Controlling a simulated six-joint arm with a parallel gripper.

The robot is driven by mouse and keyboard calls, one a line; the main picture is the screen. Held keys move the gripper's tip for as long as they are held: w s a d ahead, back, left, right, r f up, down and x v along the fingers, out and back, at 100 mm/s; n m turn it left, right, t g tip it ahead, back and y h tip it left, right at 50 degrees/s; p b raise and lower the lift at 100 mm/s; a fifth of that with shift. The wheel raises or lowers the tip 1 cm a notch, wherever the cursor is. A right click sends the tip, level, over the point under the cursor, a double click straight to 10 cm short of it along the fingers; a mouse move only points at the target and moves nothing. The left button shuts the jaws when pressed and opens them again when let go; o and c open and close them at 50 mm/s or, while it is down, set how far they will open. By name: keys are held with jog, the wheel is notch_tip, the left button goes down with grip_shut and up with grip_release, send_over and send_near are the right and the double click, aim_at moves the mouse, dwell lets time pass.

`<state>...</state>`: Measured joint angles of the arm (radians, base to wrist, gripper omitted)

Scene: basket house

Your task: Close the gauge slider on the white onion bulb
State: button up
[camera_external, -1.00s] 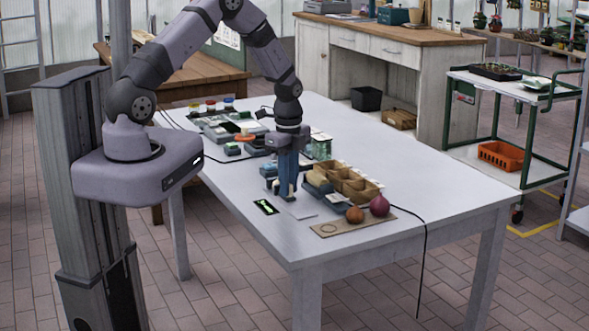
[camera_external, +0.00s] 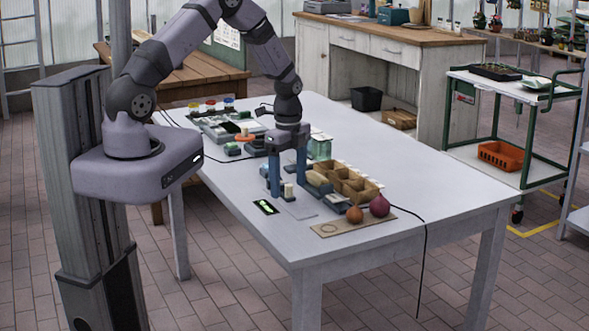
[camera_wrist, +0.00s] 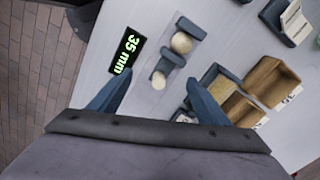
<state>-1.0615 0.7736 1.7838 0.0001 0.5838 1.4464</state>
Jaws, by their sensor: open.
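The white onion bulb (camera_wrist: 181,42) is a pale round thing on the gauge, in the upper middle of the wrist view. A blue-grey fixed jaw (camera_wrist: 190,27) stands beyond it. The gauge slider (camera_wrist: 172,58) is a blue-grey block on its near side, with a cream knob (camera_wrist: 158,80). I cannot tell whether the slider touches the bulb. The gauge display (camera_wrist: 127,50) reads "35 mm" and lies to the left. My gripper (camera_wrist: 159,77) is open, its fingers on either side of the knob; the external view also shows my gripper (camera_external: 288,187) low over the gauge.
A cardboard divided box (camera_external: 352,183) stands right of the gauge. A brown onion (camera_external: 354,215) and a red onion (camera_external: 379,205) lie near the table's front edge. Trays and small items crowd the back left of the table (camera_external: 420,180); its right side is clear.

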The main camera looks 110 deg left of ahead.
jog(key=shift+r+p, duration=2.35)
jog(key=shift+r, duration=0.85)
jog(key=n, duration=0.4)
jog(key=shift+s+d, duration=0.1)
jog(key=shift+d, duration=0.05)
jog(key=s+d+n+g+h, duration=0.1)
jog(key=s+d+n+h, duration=0.15)
jog(key=d+n, duration=0.4)
jog(key=s+d+n+g+h, duration=0.1)
jog(key=s+d+n, duration=0.3)
jog(key=d, duration=0.5)
jog(key=w+d+r+m+y, duration=0.1)
jog(key=w+d+r+m, duration=0.1)
jog(key=d, duration=0.5)
jog(key=w+d+r+m+t+y, duration=0.1)
jog(key=w+d+r+m, duration=0.2)
jog(key=d+r, duration=0.3)
jog(key=w+d+r+m+t+y, duration=0.1)
jog(key=d+r+m, duration=0.3)
jog(key=d, duration=0.4)
jog(key=shift+w+d+r+m, duration=0.25)
jog(key=shift+w+d+m, duration=0.25)
jog(key=shift+w, duration=0.4)
jog(key=shift+a+f+y, duration=0.15)
jog(key=shift+y, duration=0.1)
